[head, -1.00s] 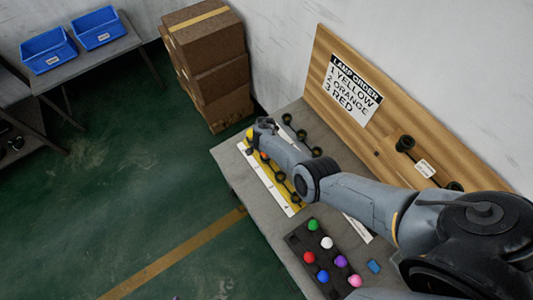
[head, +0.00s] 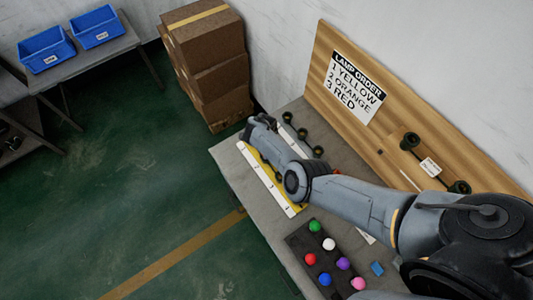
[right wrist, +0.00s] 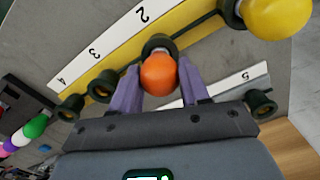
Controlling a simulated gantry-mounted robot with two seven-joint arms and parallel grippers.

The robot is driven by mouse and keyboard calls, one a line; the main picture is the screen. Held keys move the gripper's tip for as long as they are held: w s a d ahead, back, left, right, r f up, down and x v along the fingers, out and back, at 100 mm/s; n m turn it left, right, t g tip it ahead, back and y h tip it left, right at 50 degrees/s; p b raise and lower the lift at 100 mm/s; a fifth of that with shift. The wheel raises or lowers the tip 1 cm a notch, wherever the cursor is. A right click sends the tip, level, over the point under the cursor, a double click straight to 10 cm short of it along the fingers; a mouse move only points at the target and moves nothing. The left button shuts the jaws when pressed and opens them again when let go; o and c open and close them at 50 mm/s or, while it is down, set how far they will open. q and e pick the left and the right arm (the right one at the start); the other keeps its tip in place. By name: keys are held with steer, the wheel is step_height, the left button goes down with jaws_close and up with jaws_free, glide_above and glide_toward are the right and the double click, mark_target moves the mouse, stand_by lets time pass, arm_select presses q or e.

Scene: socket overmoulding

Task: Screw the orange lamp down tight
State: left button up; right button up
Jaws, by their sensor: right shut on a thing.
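The orange lamp (right wrist: 159,76) sits at the mouth of a dark socket (right wrist: 157,44) beside the number 2 in the right wrist view. My right gripper (right wrist: 158,70) has its two purple fingers on either side of the lamp and is shut on it. Its thread is hidden, so I cannot tell how deep it sits. A yellow lamp (right wrist: 280,14) sits in the neighbouring socket (right wrist: 230,10). In the head view my right arm covers the orange lamp and most of the yellow strip (head: 268,180). My left gripper is not in view.
Empty sockets (right wrist: 103,86) continue along the strip by 3 and 4. A black tray (head: 299,240) holds several coloured lamps on the bench. A wooden board (head: 400,105) with the lamp order sign (head: 355,88) stands behind. A small blue block (head: 377,269) lies beside the tray.

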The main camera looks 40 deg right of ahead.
steer(key=o, duration=1)
